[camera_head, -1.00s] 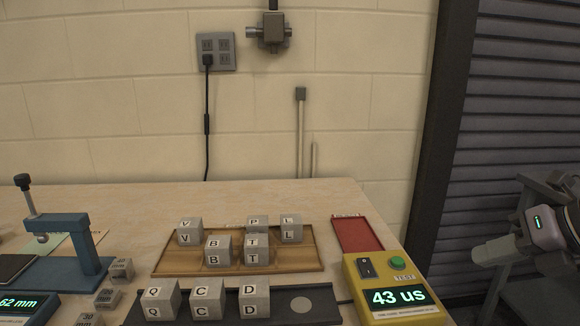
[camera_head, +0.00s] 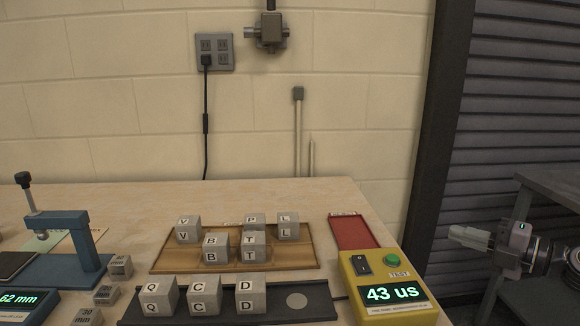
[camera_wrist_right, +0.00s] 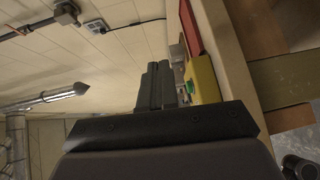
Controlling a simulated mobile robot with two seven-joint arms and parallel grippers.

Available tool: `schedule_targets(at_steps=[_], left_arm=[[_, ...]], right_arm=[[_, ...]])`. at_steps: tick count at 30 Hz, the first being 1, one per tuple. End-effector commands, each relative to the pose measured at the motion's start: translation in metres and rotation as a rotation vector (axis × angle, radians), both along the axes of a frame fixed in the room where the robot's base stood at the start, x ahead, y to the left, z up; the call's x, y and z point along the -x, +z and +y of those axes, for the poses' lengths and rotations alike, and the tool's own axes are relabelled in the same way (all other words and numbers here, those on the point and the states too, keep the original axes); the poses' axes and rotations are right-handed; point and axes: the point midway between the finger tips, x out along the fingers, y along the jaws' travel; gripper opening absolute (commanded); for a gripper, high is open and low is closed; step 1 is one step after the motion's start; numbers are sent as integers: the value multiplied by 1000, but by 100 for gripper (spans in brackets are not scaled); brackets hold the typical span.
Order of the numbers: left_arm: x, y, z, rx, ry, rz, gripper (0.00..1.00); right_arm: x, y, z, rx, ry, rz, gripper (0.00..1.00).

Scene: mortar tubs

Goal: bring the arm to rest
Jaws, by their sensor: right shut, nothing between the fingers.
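My right gripper (camera_head: 462,236) is at the right of the head view, off the right side of the bench. Its fingers point left and are shut with nothing between them. In the right wrist view the same gripper (camera_wrist_right: 157,85) shows as two dark fingers close together, with the yellow tester box just beyond them to the right. It touches no object that I can see. My left gripper is not in view.
The bench (camera_head: 330,195) holds a wooden tray (camera_head: 300,258) and a dark strip (camera_head: 320,304), both with lettered cubes. A yellow tester (camera_head: 365,285) reads 43 us beside a red tray (camera_head: 353,232). A blue press (camera_head: 70,222) stands left. A grey stand (camera_head: 550,188) is behind my right arm.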

Motion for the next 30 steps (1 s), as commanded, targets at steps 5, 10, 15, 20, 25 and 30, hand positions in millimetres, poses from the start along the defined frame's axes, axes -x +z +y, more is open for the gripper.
schedule_targets(at_steps=[5, 10, 15, 20, 25, 30], left_arm=[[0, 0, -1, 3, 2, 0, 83], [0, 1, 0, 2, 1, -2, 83], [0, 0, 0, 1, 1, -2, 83], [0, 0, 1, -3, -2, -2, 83], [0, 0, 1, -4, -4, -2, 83], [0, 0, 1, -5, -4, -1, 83]], right_arm=[[-23, 59, -35, -288, -213, -166, 0], [-38, 86, -89, -550, -465, -215, 0], [-46, 78, -145, -770, -728, -145, 0], [-48, 48, -179, -909, -929, -6, 0], [-45, 9, -195, -1001, -1091, 186, 0], [-29, -73, -134, -969, -1049, 333, 0]])
